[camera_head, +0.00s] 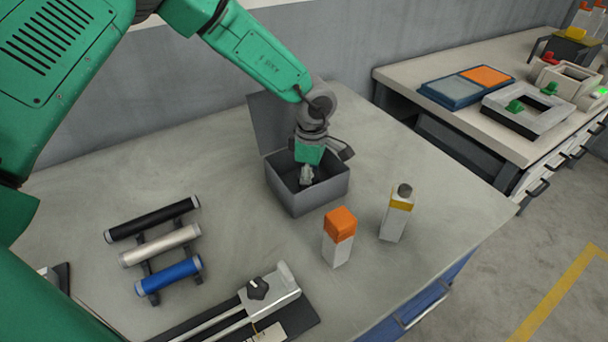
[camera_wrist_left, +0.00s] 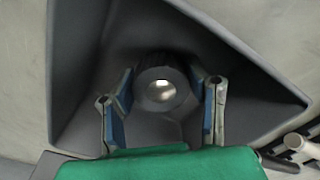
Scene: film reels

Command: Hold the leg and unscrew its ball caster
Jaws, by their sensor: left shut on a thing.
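My left gripper (camera_head: 307,175) reaches down into an open grey box (camera_head: 322,201) on the table. In the left wrist view its blue-padded fingers (camera_wrist_left: 161,82) stand on either side of a round grey ball caster (camera_wrist_left: 144,92) with a shiny ball at its centre. The gripper is shut on the caster, inside the box. A white leg-like post (camera_head: 394,223) with a yellow band and a dark round top stands upright right of the box; I cannot tell whether it is the leg. My right gripper is not in view.
An orange-topped white block (camera_head: 339,237) stands in front of the box. A rack with black, white and blue rods (camera_head: 168,276) is at left. A silver slide fixture (camera_head: 270,296) lies at the front. A second bench (camera_head: 440,62) stands at the back right.

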